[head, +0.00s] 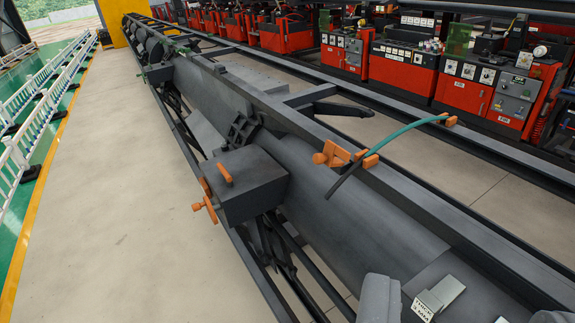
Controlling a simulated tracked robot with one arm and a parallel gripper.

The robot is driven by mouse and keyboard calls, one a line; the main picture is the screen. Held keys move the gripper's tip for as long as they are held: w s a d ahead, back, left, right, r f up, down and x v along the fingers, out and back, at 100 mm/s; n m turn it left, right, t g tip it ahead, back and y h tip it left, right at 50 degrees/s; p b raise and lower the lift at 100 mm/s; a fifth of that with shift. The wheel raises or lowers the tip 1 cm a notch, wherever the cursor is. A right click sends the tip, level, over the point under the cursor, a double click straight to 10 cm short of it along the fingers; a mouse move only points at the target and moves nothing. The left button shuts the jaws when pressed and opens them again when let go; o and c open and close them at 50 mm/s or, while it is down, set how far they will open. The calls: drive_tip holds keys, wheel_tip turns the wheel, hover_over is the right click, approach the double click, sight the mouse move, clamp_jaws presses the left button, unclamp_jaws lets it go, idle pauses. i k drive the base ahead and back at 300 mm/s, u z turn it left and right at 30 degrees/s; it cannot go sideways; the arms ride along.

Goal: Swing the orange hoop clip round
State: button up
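An orange clip (331,154) sits on the long dark beam right of centre, beside a thin curved green hoop (410,130). A second orange piece (369,159) is at the hoop's near part, and an orange end piece (448,119) is at its far tip. A thin dark rod runs from the hoop down to the left. I cannot tell which orange piece is the hoop clip. Pale grey rounded shapes (380,299) at the bottom edge may be part of my gripper. They are cut off, and nothing touches the orange pieces.
A dark box (244,182) with orange handles juts from the beam's left side. A labelled pale block (438,297) is at the bottom right. Red welding machines (405,70) line the back right. Open concrete floor (110,220) lies left, with a white fence (40,95) beyond.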

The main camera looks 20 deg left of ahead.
sight(327, 157)
drive_tip(key=i, duration=1.1)
drive_tip(key=z, duration=0.05)
